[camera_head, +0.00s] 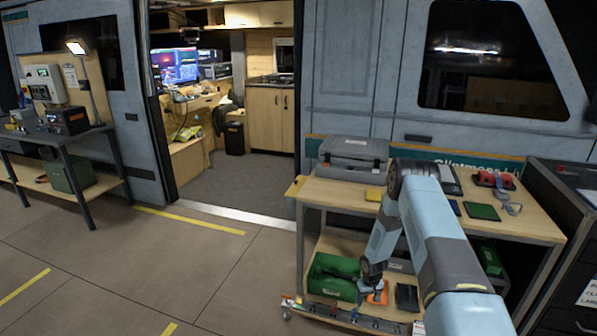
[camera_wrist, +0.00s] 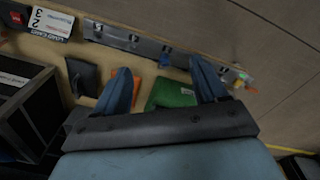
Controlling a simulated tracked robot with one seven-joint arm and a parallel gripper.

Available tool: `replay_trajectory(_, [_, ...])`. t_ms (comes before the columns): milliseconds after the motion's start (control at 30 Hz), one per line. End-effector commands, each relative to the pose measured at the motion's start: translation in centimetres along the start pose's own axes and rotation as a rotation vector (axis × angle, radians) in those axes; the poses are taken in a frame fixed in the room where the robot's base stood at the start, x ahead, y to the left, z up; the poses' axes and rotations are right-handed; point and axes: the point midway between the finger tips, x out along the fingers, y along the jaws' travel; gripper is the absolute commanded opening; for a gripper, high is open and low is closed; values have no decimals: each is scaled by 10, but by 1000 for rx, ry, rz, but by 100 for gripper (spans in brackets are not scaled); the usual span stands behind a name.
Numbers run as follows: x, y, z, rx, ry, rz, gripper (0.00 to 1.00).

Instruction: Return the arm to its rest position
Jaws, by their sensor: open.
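My gripper (camera_head: 374,290) hangs low in front of the lower shelf of the wooden bench on the right, in the head view. My blue-grey arm (camera_head: 440,235) rises from the lower right, bends above the bench top and reaches down to it. In the wrist view my gripper (camera_wrist: 162,70) shows two blue fingers spread apart, with nothing held between them. Beyond the fingers are a green bin (camera_wrist: 172,93) and an orange item (camera_wrist: 137,84), partly hidden by the left finger. Whether the fingers touch anything is unclear.
The bench (camera_head: 330,190) carries a grey case (camera_head: 352,155), a dark green pad (camera_head: 482,211) and red-handled gear (camera_head: 493,180). A shelf-edge rail (camera_head: 345,317) runs below. A dark cabinet (camera_head: 570,230) stands close on the right. The floor (camera_head: 200,262) to the left is clear.

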Motion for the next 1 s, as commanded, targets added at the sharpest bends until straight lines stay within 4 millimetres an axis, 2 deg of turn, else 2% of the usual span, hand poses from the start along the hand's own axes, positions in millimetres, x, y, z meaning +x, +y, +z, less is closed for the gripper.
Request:
replay_trajectory(167, [-60,9,-21,7,24,23,72])
replay_trajectory(300, [-118,15,-35,16,44,44,72])
replay_trajectory(500, [-199,21,-45,32,72,69,72])
replay_trajectory(767, [-302,23,-43,56,108,96,72])
replay_trajectory(1000, [-392,20,-28,79,145,114,72])
